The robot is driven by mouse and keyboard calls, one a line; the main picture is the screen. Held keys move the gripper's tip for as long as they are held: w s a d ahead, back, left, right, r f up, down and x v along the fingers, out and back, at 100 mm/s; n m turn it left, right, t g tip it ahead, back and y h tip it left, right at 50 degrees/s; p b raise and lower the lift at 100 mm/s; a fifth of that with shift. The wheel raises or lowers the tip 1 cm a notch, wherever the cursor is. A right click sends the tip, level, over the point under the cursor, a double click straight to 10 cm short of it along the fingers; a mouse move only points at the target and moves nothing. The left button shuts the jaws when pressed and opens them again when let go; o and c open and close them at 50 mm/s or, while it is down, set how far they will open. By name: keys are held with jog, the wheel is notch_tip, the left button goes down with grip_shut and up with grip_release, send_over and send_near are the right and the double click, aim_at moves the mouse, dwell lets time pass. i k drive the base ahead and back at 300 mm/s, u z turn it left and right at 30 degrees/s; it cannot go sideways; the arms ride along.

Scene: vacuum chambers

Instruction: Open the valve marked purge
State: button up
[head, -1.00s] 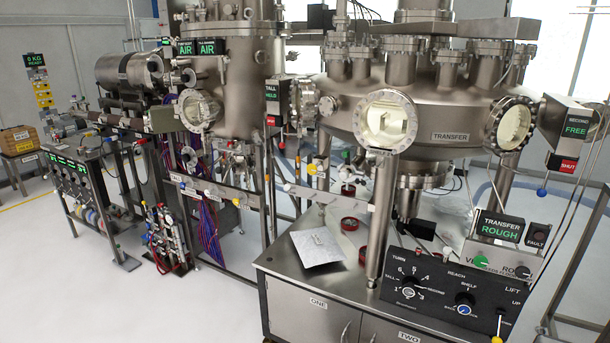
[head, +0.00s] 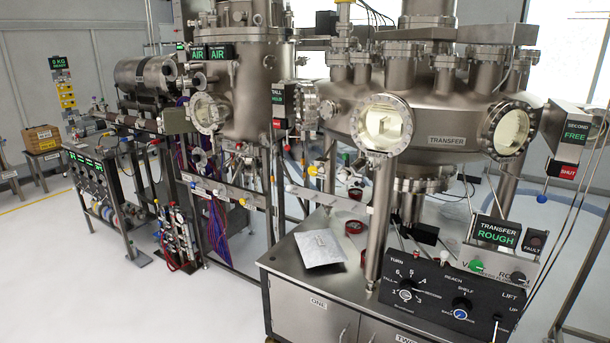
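No valve label reading "purge" is legible in the head view. A horizontal rail (head: 262,208) with small labels and coloured knobs runs below the chambers. A low stand (head: 178,240) with small valves and red and blue fittings is left of centre. My gripper is not in view.
The large transfer chamber (head: 446,121) stands right of centre, behind a cabinet (head: 305,290) with a black control panel (head: 440,300). A dark panel rack (head: 95,170) is at left. Clear white floor (head: 60,270) lies front left.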

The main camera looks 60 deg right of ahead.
aim_at(313, 170)
jog(key=z, duration=0.15)
jog(key=i, duration=0.95)
jog(key=u, duration=0.1)
